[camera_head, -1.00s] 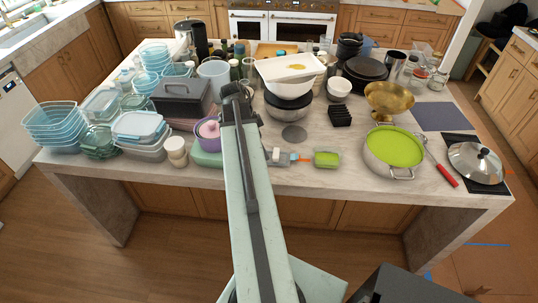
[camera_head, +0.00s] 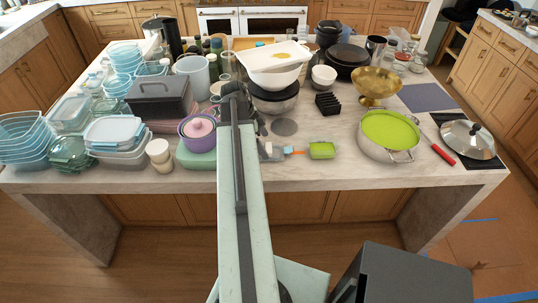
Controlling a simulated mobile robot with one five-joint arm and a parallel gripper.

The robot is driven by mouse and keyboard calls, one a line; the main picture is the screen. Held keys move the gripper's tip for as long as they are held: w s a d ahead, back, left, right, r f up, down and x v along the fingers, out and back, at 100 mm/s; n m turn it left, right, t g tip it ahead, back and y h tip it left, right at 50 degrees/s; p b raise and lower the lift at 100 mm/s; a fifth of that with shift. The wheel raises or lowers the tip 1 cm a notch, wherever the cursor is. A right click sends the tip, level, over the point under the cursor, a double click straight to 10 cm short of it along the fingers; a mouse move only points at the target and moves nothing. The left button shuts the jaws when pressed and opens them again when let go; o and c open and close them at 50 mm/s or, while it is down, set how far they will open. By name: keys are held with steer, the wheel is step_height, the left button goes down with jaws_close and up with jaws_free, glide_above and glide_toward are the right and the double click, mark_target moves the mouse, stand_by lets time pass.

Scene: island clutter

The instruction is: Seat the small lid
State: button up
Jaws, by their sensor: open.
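A small pink lid (camera_head: 199,126) with a knob lies on top of a purple pot (camera_head: 201,143) at the front left of the island, just left of my arm. I cannot tell whether it lies flat in the rim or tilted. A flat grey disc (camera_head: 284,127) lies on the counter to the right of my arm. The dark end of my arm, with my gripper (camera_head: 240,92), is over the island to the right of the pink lid. It is open, and I see nothing held. The fingertips are mostly hidden by my own arm.
A large steel lid (camera_head: 468,141) lies at the right edge. A pan with green contents (camera_head: 391,129) stands left of it. A small green container (camera_head: 322,150) and a blue and orange tool lie at the front. Stacked clear containers (camera_head: 24,138) crowd the left.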

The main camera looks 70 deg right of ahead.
mark_target(268, 147)
steer(key=b+x, duration=0.3)
steer(key=x, duration=0.1)
steer(key=shift+s+d+f, duration=0.1)
steer(key=shift+d+f, duration=0.15)
steer(key=shift+f, duration=0.1)
steer(key=shift+r, duration=0.2)
steer(key=c, duration=1.3)
